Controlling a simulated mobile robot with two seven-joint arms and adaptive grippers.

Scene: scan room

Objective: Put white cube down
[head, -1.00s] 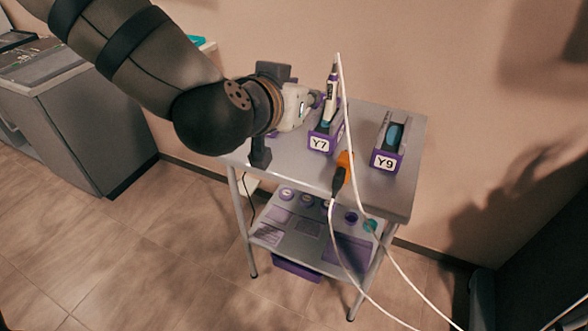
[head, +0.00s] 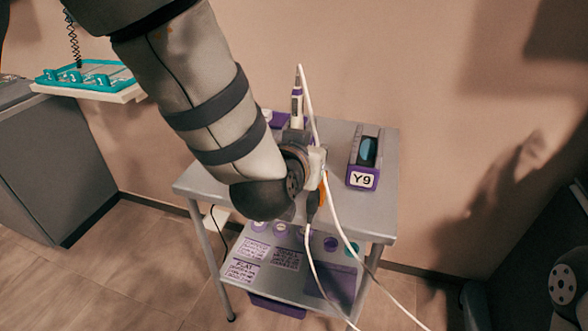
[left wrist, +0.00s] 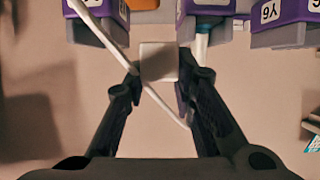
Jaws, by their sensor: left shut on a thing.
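The white cube (left wrist: 159,62) sits between the fingertips of my left gripper (left wrist: 160,78) in the left wrist view. The gripper is shut on it, and a plain beige surface shows behind and below. In the head view my left arm reaches over the grey cart (head: 225,180). I cannot tell whether the cube touches anything underneath. My right gripper is not in view.
A purple stand marked Y9 (head: 363,180) holds a device at the cart's right. A white pen-like probe (head: 297,105) stands behind my wrist. White cables (head: 340,235) hang in front, beside an orange item (head: 323,193). A teal tray (head: 85,76) lies at the left.

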